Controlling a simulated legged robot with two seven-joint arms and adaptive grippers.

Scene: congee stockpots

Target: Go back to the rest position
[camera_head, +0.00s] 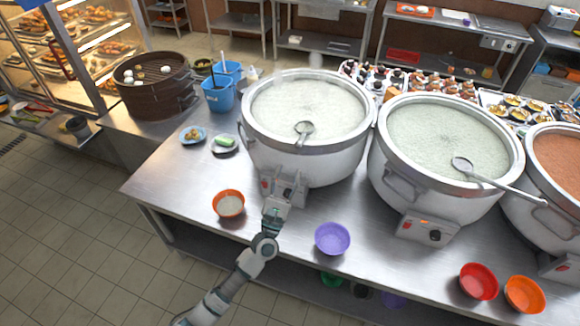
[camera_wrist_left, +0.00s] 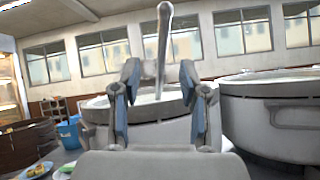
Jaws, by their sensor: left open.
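My left gripper (camera_head: 286,184) is in front of the left stockpot (camera_head: 335,160), close to its control box, above the table's front part. In the left wrist view the gripper (camera_wrist_left: 160,80) has its two fingers apart. A ladle (camera_head: 303,129) rests in the left pot, its bowl on the pale congee and its handle toward the front rim. In the wrist view the ladle handle (camera_wrist_left: 164,40) stands up beyond the gap between the fingers. I cannot tell how far it is from them. My right gripper is not in view.
An orange bowl (camera_head: 228,204) of congee is left of my arm; a purple bowl (camera_head: 332,239) is right of it. The middle pot (camera_head: 440,160) holds another ladle (camera_head: 490,178). Red (camera_head: 478,281) and orange bowls are at front right. A steamer (camera_head: 153,88) stands back left.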

